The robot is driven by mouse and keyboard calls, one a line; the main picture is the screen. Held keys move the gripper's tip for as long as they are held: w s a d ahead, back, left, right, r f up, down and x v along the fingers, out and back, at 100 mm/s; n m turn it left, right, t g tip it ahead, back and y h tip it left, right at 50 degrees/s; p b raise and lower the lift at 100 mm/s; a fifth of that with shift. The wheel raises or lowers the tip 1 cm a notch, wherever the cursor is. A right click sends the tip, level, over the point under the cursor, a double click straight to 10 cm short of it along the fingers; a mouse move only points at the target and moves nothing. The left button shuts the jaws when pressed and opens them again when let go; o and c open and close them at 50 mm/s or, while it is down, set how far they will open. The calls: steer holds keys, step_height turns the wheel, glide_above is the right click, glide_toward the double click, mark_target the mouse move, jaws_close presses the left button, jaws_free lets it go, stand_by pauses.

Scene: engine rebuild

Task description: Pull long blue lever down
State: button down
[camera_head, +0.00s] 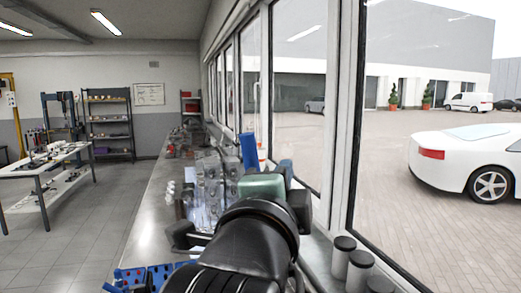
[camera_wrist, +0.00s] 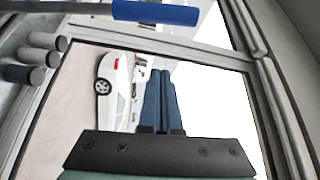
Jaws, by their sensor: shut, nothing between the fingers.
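The long blue lever (camera_head: 249,151) stands nearly upright above the workbench in the head view, just left of my gripper. In the wrist view the blue lever (camera_wrist: 155,13) lies across the top edge of the picture, apart from the fingers. My gripper (camera_head: 287,164) has blue fingers and a green body, and my dark arm hides part of it in the head view. In the wrist view my gripper (camera_wrist: 159,74) has its two fingers pressed together with nothing between them, pointing towards the window. The base of the lever is hidden.
The windows (camera_head: 345,110) run close along the right of the bench. Several grey canisters with dark tops (camera_head: 344,243) stand on the sill. Clear engine-like parts (camera_head: 210,178) crowd the workbench (camera_head: 150,228) left of my gripper. A blue rack (camera_head: 140,277) lies at the front.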

steer(key=f+p+x, duration=0.1)
steer(key=p+x, duration=0.2)
steer(key=x, duration=0.4)
steer(key=a+p, duration=0.2)
steer(key=a, duration=0.2)
steer(key=shift+a+r, duration=0.15)
steer(key=shift+s, duration=0.1)
